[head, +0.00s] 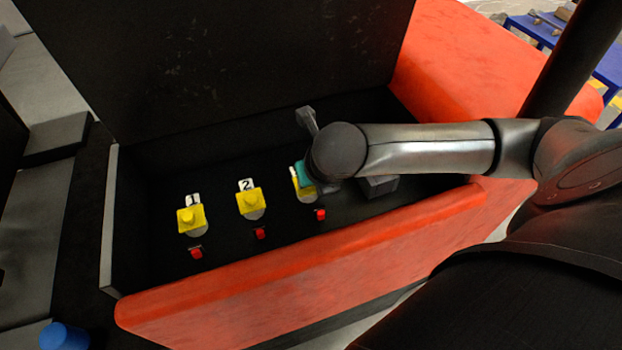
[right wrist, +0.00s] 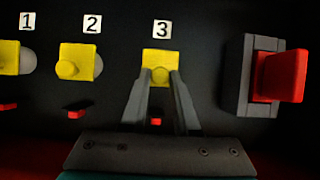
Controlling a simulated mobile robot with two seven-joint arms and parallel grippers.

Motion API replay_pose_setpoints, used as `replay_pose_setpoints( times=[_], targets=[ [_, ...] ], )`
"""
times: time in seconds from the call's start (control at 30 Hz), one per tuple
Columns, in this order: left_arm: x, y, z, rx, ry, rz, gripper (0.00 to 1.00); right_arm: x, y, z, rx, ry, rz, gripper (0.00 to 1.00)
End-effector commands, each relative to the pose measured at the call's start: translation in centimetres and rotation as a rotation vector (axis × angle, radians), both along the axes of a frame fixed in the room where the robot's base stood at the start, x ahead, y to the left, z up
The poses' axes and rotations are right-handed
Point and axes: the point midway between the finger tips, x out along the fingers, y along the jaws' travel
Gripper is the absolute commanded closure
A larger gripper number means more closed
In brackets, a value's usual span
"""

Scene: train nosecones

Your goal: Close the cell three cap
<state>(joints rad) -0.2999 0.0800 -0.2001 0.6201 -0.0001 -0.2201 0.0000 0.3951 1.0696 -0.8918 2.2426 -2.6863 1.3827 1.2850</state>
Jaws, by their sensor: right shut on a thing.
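The cell three cap (right wrist: 160,55) is a yellow square plate with a round knob, just under the white label 3 (right wrist: 162,29) in the right wrist view. My right gripper (right wrist: 160,82) has its two fingertips on either side of the knob and is shut on it. In the head view the cap (head: 303,188) is partly covered by my right wrist. A grey round edge shows below the cap there. The fingers hide part of the area under the cap in the right wrist view. My left gripper is not in view.
The cell two cap (right wrist: 77,62) and cell one cap (right wrist: 9,58) are to the left, each with a grey disc partly showing. Small red switches sit below the cells. A red handle in a grey bracket (right wrist: 243,78) stands right of cell three. An orange wall (head: 300,262) edges the compartment.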

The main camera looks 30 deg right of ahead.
Motion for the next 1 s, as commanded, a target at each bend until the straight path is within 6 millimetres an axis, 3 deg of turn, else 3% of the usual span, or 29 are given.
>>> replay_pose_setpoints(
  times=[0.23, 0.27, 0.5, 0.8, 1.0],
  targets=[
    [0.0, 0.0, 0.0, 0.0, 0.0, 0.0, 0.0, 0.1, 0.0, 0.1, -0.001, -0.003, 0.0, 1.0],
    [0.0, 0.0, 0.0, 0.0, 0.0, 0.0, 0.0, 0.1, 0.0, 0.1, -0.001, -0.003, 0.0, 0.68],
    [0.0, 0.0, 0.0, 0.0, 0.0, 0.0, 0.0, 0.0, 0.0, 0.0, -0.001, -0.001, 0.001, 0.41],
    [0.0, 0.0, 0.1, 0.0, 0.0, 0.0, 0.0, -0.1, 0.0, 0.2, 0.0, 0.0, 0.001, 0.41],
    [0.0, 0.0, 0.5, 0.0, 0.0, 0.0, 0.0, -1.1, 0.3, 2.3, 0.0, -0.001, 0.002, 0.41]
  ],
)
